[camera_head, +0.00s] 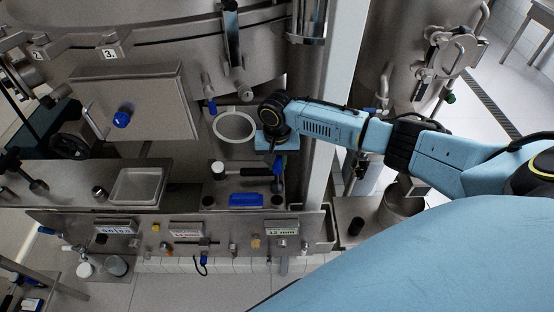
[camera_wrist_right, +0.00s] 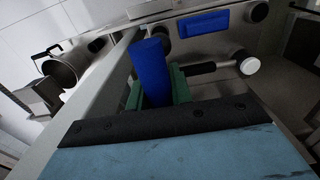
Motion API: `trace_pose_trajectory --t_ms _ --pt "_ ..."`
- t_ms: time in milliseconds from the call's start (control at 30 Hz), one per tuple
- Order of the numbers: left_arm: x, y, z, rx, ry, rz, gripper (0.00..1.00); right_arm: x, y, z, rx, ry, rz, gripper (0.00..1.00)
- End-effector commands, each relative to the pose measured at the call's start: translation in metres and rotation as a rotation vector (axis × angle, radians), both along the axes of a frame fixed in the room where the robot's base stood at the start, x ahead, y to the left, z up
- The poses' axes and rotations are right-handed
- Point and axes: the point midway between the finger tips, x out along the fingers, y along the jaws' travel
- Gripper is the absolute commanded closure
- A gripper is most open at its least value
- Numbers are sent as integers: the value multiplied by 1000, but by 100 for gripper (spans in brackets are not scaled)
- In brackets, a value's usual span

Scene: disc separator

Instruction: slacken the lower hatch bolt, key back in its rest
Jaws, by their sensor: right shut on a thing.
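My right gripper (camera_head: 279,152) is at the end of the blue arm, in front of the grey column. In the wrist view its green jaws (camera_wrist_right: 165,88) are shut on a blue handle (camera_wrist_right: 150,68), which I take to be the key's grip. Part of the handle also shows below the gripper in the head view (camera_head: 279,166). The key's working end is hidden. A label reading 12 mm (camera_head: 282,228) is on the lower panel. An oval metal cover with fittings (camera_head: 455,55) is on the vessel at upper right; I cannot make out a lower hatch bolt. My left gripper is not in view.
A black lever with a white knob (camera_head: 218,168) and a blue block (camera_head: 246,200) are close to the right gripper. The pale upright post (camera_head: 341,80) stands beside my arm. A shallow tray (camera_head: 137,186) is at left. A metal pot (camera_head: 402,198) is at right.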

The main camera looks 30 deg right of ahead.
Motion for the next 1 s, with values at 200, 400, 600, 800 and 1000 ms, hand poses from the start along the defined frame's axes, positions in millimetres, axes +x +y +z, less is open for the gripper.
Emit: trace_pose_trajectory --t_ms 200,400,600,800,1000 --pt "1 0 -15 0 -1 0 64 0 1 -27 1 -1 0 100" --pt "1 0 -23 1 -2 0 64 0 0 -44 1 1 0 100" --pt "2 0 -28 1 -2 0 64 0 1 -53 0 -1 1 100" --pt "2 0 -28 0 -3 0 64 0 1 -56 0 -1 1 100" --pt "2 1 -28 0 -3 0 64 0 1 -55 0 -1 1 100"
